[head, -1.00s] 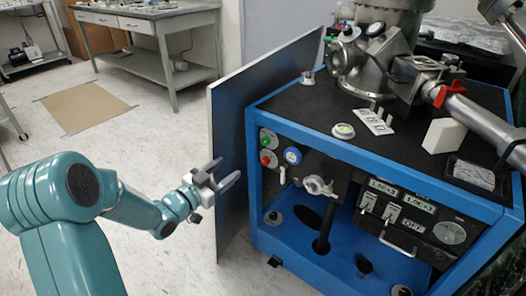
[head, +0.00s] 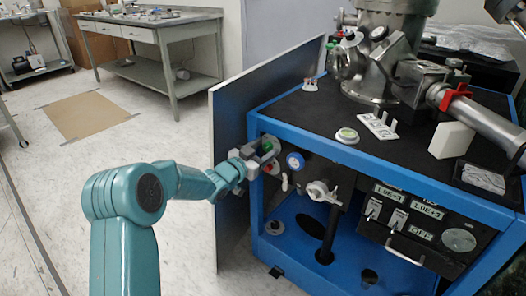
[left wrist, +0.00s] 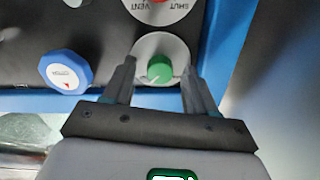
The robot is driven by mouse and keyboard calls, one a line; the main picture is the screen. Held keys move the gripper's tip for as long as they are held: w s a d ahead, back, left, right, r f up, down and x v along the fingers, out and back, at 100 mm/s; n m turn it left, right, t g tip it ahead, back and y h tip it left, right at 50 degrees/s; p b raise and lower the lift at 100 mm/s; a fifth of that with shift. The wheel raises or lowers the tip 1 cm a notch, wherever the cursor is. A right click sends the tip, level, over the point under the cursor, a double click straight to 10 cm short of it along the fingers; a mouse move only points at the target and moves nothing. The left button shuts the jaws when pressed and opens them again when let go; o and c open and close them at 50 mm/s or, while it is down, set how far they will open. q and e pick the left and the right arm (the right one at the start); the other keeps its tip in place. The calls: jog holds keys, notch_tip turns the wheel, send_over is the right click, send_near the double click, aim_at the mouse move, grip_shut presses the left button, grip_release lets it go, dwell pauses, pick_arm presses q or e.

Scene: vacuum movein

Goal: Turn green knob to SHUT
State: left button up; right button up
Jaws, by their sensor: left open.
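The green knob (head: 267,145) is on the upper left of the blue cabinet's front panel, partly hidden by my left gripper in the head view. In the left wrist view the green knob (left wrist: 160,68) sits on a round silver plate, with a pale line across its face. My left gripper (head: 268,153) is open at the panel. In the left wrist view its fingers (left wrist: 158,80) stand on either side of the green knob, with some room showing between. I cannot tell whether either finger touches the plate. My right gripper is not in view.
A blue knob (left wrist: 67,72) is close to the left finger in the left wrist view. A red knob (left wrist: 158,2) on a plate lettered SHUT and VENT is at the top edge. The cabinet's open door panel (head: 228,170) stands left of my gripper. A white valve handle (head: 321,193) is to the right.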

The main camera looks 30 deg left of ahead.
pick_arm(q)
jog(key=c, duration=1.1)
jog(key=shift+o, duration=0.2)
jog(key=shift+r+n, duration=0.1)
jog(key=shift+n, duration=0.3)
jog(key=n+p, duration=0.2)
jog(key=n, duration=0.1)
jog(key=shift+n, duration=0.3)
jog(key=n+p, duration=0.2)
jog(key=n, duration=0.2)
jog(key=shift+n, duration=0.3)
jog(key=n+p, duration=0.2)
jog(key=n, duration=0.3)
jog(key=shift+a+p, duration=0.1)
jog(key=shift+p, duration=0.3)
jog(key=shift+n+p, duration=0.65)
jog(key=shift+n, duration=1.35)
jog(key=shift+f, duration=0.2)
